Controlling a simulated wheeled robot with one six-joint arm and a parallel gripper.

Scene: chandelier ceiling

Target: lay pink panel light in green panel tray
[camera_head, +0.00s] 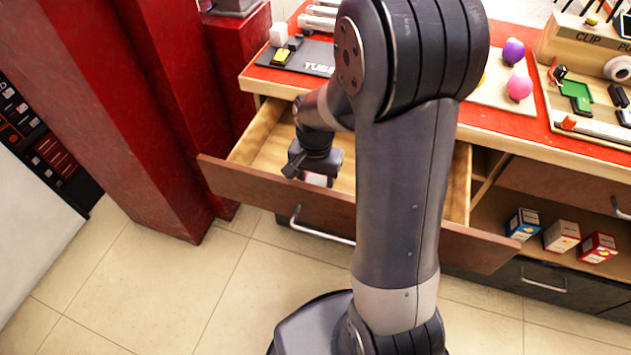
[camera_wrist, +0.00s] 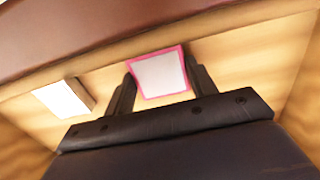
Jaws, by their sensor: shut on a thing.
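The pink panel light (camera_wrist: 161,75), a white square with a pink rim, sits between the two fingers of my gripper (camera_wrist: 158,80) in the wrist view. My gripper is shut on it, inside the open wooden drawer (camera_head: 262,132). In the head view my gripper (camera_head: 317,178) hangs low behind the drawer front, and only a bit of pink shows beneath it. I cannot tell whether the light touches the drawer floor. A green piece (camera_head: 576,89) lies on the counter at the right; I cannot tell whether it is the green panel tray.
A white block (camera_wrist: 64,99) lies left of the light in the drawer. The drawer front (camera_head: 275,186) is a raised edge near my gripper. Purple (camera_head: 513,51) and pink (camera_head: 520,87) bulbs stand on the counter. Small boxes (camera_head: 561,236) sit on the lower right shelf.

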